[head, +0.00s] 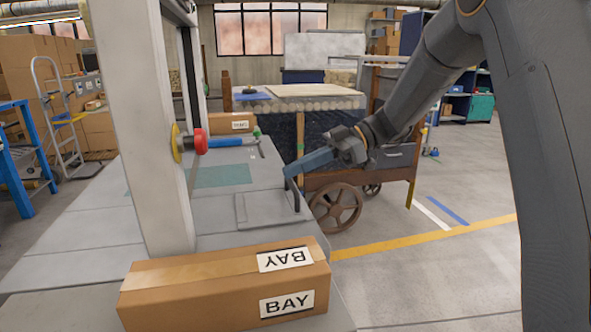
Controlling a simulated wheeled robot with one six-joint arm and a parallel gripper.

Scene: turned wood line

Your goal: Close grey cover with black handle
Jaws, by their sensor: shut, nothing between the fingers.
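The grey cover (262,209) is a flat square plate on the grey table top, right of the white post. It looks level with the surface around it, but I cannot tell whether it is fully closed. Its black handle (295,197) stands along the cover's right edge. My gripper (289,172) reaches in from the right with its blue fingers shut and empty. The fingertips are at the handle's far upper end; I cannot tell whether they touch it.
A cardboard BAY box (225,287) lies at the table's near edge. The white post (158,130) rises left of the cover, carrying a red knob (200,141) and blue bar (228,142). A wooden cart (360,180) stands behind right. Floor at right is clear.

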